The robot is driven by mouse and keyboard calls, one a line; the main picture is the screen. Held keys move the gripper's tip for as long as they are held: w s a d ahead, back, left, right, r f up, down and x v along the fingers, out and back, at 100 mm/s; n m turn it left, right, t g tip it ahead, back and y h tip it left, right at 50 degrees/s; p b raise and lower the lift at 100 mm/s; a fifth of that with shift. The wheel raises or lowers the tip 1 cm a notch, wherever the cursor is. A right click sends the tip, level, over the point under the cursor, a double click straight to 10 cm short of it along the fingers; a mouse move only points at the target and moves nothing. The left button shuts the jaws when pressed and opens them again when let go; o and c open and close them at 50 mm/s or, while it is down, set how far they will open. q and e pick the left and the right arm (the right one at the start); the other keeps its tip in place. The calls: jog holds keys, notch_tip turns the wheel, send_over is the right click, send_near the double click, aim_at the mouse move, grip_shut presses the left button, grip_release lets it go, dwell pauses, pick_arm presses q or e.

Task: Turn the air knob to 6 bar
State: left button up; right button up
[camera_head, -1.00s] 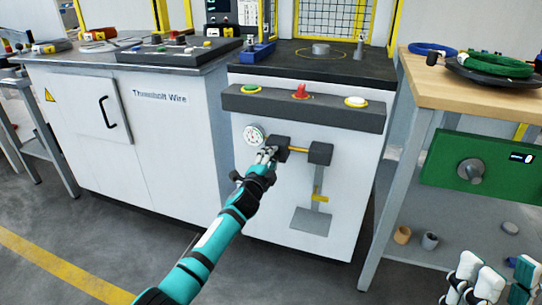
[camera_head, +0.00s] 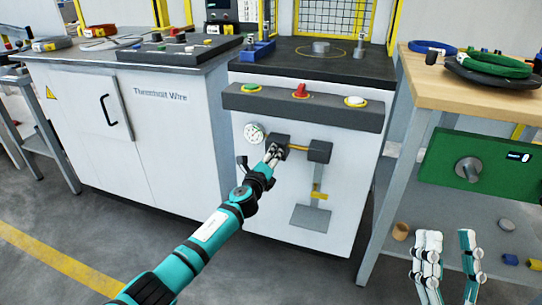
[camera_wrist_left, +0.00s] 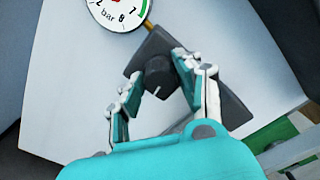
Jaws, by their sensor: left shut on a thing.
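The black air knob (camera_wrist_left: 157,76), with a white pointer line, sits on a dark block (camera_wrist_left: 200,90) on the white cabinet front. My left gripper (camera_wrist_left: 156,72) has its fingers on either side of the knob, shut on it; in the head view the gripper (camera_head: 272,155) covers the knob. The round pressure gauge (camera_head: 254,133) is just up and left of the block. My right gripper (camera_head: 448,236) is open and empty at lower right.
A yellow pipe (camera_head: 299,148) joins the block to another dark block (camera_head: 320,151) on the right. A button panel (camera_head: 325,108) juts out above. A wooden-topped table (camera_head: 455,92) with coils and a green box (camera_head: 445,150) stand at right. The floor in front is open.

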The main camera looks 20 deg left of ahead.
pick_arm(q)
jog(key=shift+m, duration=0.9)
pick_arm(e)
jog(key=shift+w+f+g, duration=0.4)
jog(key=shift+w+f, duration=0.1)
pick_arm(q)
jog(key=o, duration=1.1)
jog(key=shift+d, duration=0.1)
jog(key=s, duration=1.2)
jog(key=shift+a, duration=0.25)
